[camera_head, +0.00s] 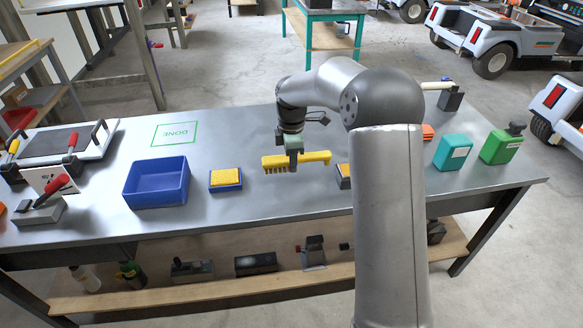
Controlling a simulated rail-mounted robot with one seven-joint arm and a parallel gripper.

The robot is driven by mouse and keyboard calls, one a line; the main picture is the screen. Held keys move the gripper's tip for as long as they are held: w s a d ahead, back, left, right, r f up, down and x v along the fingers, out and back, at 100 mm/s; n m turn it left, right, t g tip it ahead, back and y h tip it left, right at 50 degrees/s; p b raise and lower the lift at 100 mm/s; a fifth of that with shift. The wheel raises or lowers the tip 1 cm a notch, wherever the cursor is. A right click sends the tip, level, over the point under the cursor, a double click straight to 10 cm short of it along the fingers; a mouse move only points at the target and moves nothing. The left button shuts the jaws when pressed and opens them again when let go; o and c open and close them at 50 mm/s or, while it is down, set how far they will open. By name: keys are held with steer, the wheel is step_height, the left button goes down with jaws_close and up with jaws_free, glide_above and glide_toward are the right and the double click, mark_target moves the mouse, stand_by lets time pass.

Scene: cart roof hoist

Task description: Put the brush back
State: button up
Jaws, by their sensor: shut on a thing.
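My arm hides part of the table to the right of the brush.
A blue bin (157,184) and a blue tray with a yellow pad (226,180) stand left of the brush. Teal (453,152) and green (501,147) containers stand right. The green DONE outline (175,133) is empty.

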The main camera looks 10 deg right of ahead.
glide_above(291, 177)
step_height(291, 177, down, 4)
steer(key=shift+s+f, duration=0.1)
steer(key=shift+f, duration=1.4)
steer(key=shift+f, duration=0.2)
steer(key=o, duration=0.9)
